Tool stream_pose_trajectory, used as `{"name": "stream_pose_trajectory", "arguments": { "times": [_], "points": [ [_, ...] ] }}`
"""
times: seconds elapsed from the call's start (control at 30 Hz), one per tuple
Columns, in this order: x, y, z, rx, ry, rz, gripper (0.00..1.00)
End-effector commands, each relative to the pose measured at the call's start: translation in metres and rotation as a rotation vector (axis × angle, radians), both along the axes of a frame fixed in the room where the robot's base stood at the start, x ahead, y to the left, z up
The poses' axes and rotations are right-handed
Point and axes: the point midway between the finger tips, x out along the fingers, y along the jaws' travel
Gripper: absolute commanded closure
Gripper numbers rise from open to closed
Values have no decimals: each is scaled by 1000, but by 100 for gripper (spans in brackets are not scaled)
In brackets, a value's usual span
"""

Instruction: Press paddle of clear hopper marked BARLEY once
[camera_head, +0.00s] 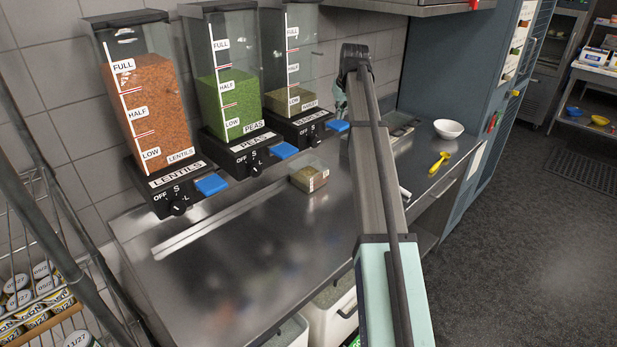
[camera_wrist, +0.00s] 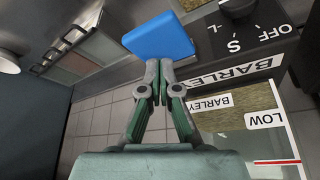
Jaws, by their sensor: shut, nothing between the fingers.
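The clear BARLEY hopper (camera_head: 291,72) is the rightmost of three wall hoppers in the head view, filled a little above LOW. In the head view my arm largely hides the gripper. The BARLEY dial (camera_wrist: 235,10) is only partly in view.
Hoppers marked LENTILS (camera_head: 148,100) and PEAS (camera_head: 228,85) stand to the left with their own blue paddles. A small clear box (camera_head: 309,177) sits on the steel counter (camera_head: 240,245). A white bowl (camera_head: 448,129) and yellow tool (camera_head: 438,162) lie to the right.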

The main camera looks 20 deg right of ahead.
Motion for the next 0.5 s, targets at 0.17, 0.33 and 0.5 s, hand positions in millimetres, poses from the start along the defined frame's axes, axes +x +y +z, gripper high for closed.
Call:
{"name": "stream_pose_trajectory", "arguments": {
  "times": [0.17,0.33,0.5],
  "points": [
    [0,0,0,0,0,0,100],
    [0,0,0,0,0,0,100],
    [0,0,4,0,0,0,100]
  ]
}}
